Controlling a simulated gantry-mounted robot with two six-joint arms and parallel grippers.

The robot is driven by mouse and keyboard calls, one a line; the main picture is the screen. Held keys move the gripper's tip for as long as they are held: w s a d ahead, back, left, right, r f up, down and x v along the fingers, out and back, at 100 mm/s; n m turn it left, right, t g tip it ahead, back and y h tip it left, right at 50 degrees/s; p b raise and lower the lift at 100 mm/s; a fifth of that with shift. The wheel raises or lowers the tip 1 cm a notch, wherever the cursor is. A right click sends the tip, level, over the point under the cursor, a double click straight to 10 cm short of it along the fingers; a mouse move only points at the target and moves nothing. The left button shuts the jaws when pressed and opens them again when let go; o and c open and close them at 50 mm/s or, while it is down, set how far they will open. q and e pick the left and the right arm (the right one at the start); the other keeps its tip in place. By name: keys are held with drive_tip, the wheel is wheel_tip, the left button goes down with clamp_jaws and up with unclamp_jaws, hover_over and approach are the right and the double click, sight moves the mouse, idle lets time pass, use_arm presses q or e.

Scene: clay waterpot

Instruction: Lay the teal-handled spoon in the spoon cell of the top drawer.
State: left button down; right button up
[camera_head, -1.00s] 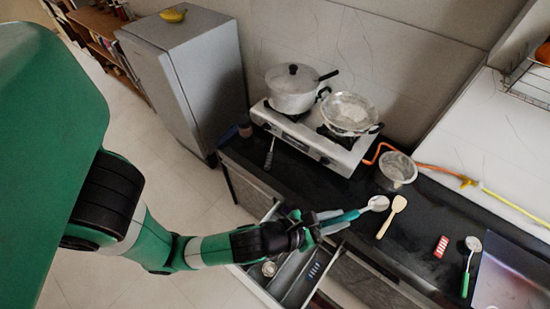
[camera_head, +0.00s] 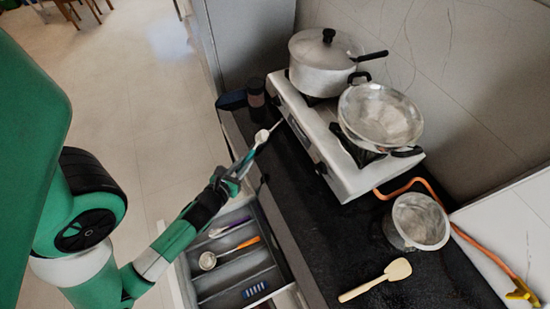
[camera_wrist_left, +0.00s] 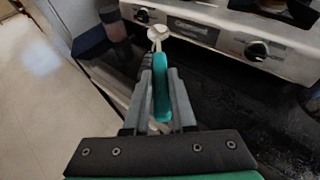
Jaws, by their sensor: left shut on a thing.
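My left gripper (camera_head: 230,178) is shut on the teal-handled spoon (camera_head: 262,137). The spoon's pale bowl points away from the jaws, toward the stove. In the left wrist view, the teal handle (camera_wrist_left: 161,95) lies lengthwise between the fingers, with the bowl ahead. The spoon appears held beyond the far end of the open top drawer (camera_head: 277,222), near the counter's front edge. The drawer has several lengthwise cells. A purple-handled utensil (camera_head: 232,226) and an orange-handled spoon (camera_head: 208,261) lie in its far part, and a blue item (camera_head: 255,290) lies nearer. My right gripper is not in view.
The stove (camera_head: 325,140) carries a lidded pot (camera_head: 322,70) and an open pan (camera_head: 380,115). A dark jar (camera_head: 256,95) stands at the counter's far end. A metal pot (camera_head: 417,222) and a wooden spatula (camera_head: 378,280) are on the right. Counter beside the drawer is mostly clear.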

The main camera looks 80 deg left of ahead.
use_arm(q)
drive_tip(key=s+a+f+g+b, duration=0.1)
drive_tip(key=s+a+f, duration=0.1)
drive_tip(key=s+f, duration=0.15)
drive_tip(key=b, duration=0.8)
hover_over(272, 171)
drive_tip(key=s, duration=0.1)
drive_tip(key=shift+n+y, duration=0.3)
drive_tip(key=shift+n, duration=0.1)
drive_tip(key=f, duration=0.8)
drive_tip(key=shift+s+d+f, duration=0.1)
drive_tip(key=shift+d+f, duration=0.05)
drive_tip(key=shift+d, duration=0.05)
drive_tip(key=f+b, duration=0.1)
drive_tip(key=f, duration=0.1)
drive_tip(key=w+f+b, duration=0.1)
drive_tip(key=f+b, duration=0.1)
drive_tip(key=shift+a+b, duration=0.1)
drive_tip(key=shift+b, duration=0.2)
drive_tip(key=shift+f, duration=0.15)
drive_tip(key=shift+r, duration=0.2)
drive_tip(key=shift+f, duration=0.1)
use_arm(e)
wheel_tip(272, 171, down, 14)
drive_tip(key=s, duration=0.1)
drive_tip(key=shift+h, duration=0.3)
